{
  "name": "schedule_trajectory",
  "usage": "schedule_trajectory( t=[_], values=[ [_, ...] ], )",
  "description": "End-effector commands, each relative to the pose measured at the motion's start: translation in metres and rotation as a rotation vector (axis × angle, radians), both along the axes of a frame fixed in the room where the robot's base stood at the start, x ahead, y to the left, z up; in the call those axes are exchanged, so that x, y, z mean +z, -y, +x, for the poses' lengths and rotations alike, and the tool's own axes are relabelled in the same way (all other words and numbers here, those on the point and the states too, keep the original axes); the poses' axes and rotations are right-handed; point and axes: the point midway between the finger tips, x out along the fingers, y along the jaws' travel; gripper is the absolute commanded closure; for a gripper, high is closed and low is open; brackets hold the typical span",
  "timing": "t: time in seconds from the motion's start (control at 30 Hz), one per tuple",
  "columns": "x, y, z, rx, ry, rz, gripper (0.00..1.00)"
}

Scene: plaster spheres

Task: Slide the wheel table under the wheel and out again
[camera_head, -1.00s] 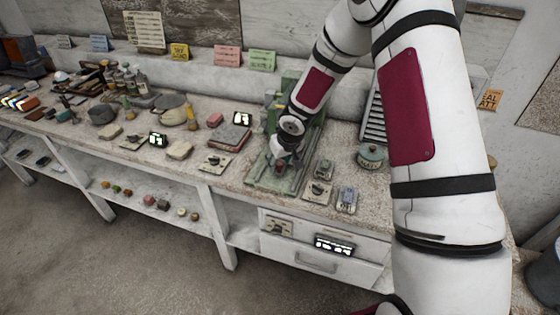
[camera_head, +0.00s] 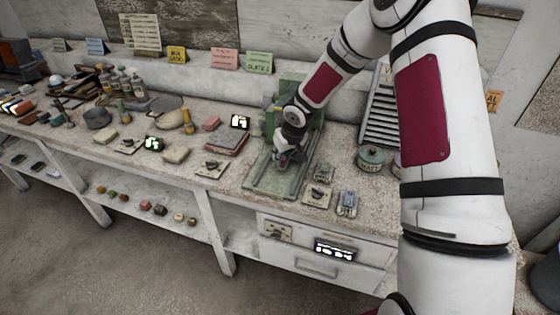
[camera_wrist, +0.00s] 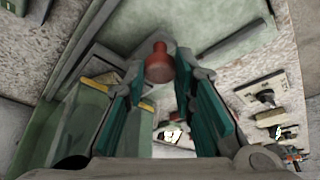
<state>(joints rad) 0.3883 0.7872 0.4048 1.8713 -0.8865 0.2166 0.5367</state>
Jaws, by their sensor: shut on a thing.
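The green grinding machine (camera_head: 315,112) stands at the back of the bench, with its pale green bed (camera_head: 262,184) reaching forward. My gripper (camera_head: 281,161) is low over the bed, close in front of the machine's upright. In the wrist view, my gripper (camera_wrist: 165,80) has its teal fingers on both sides of a red knob (camera_wrist: 159,64), shut on it. The knob appears to belong to the sliding wheel table, whose outline I cannot clearly separate from the bed. The wheel cannot be made out; my arm covers part of the machine.
Small switch plates (camera_head: 317,195) and a blue-grey device (camera_head: 347,204) lie right of the bed. A book-like block (camera_head: 227,141) and another switch plate (camera_head: 211,168) lie to the left.

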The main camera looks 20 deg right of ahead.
Motion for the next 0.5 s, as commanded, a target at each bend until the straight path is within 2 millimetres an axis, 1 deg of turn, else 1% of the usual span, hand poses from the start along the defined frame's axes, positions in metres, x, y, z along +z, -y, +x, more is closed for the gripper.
schedule_trajectory(
  t=[0.23, 0.27, 0.3, 0.33, 0.5],
  values=[
    [-0.0002, -0.0008, -0.0006, 0.002, -0.001, 0.001, 1.0],
    [-0.0002, -0.0008, -0.0006, 0.002, -0.001, 0.001, 0.74],
    [-0.0002, -0.0008, -0.0006, 0.001, -0.001, 0.0, 0.65],
    [-0.0001, -0.0008, -0.0006, 0.001, -0.001, 0.0, 0.58],
    [0.0, -0.0006, -0.0005, 0.001, -0.001, 0.0, 0.57]
  ],
)
